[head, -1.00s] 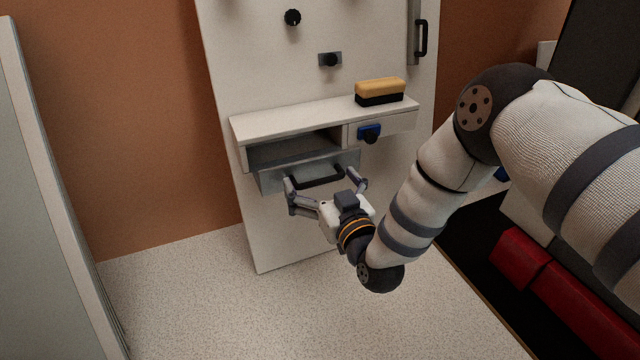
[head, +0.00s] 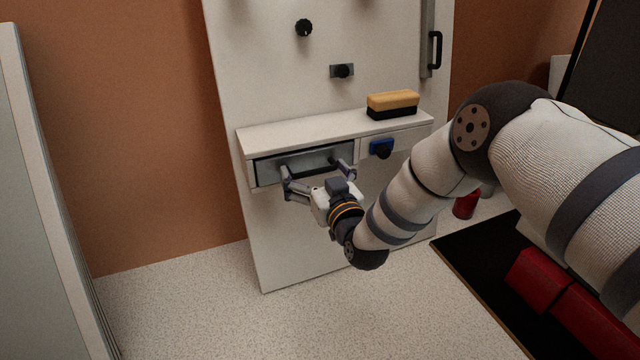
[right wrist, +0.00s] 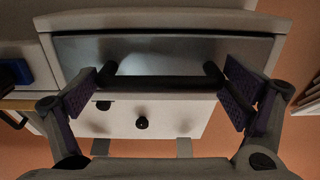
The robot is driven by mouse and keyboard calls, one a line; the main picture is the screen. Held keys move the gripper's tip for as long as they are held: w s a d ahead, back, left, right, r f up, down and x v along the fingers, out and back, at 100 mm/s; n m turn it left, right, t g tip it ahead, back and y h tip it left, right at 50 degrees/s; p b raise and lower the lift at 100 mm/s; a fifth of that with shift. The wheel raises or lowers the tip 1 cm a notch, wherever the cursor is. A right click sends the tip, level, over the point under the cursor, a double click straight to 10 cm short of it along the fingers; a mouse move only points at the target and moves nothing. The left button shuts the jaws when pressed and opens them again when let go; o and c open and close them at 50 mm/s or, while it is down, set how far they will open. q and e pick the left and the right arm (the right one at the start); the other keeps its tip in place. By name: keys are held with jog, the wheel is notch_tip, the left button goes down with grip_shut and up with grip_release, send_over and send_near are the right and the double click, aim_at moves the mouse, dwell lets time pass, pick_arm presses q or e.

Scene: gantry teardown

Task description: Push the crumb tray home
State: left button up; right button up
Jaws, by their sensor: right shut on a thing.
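The crumb tray (head: 268,170) is a grey metal drawer in the left slot under a white shelf. Its front sits about level with the housing. My right gripper (head: 316,171) is at the tray's front, its fingers spread wide and shut on the ends of the black bar handle. In the right wrist view the handle (right wrist: 160,84) runs across between the two purple-padded fingertips, and the tray front (right wrist: 190,50) is behind it. My left gripper is not in view.
A yellow and black brush (head: 392,103) lies on the shelf (head: 300,132). A blue block with a black knob (head: 381,148) is right of the tray. A red object (head: 466,205) stands on the floor at right. The floor (head: 200,310) in front is clear.

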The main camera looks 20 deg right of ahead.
jog(key=shift+w+r, duration=0.1)
jog(key=shift+r, duration=0.05)
jog(key=o, duration=1.3)
jog(key=shift+a, duration=0.1)
jog(key=shift+o, duration=0.2)
jog(key=s, duration=1.2)
jog(key=shift+d, duration=0.2)
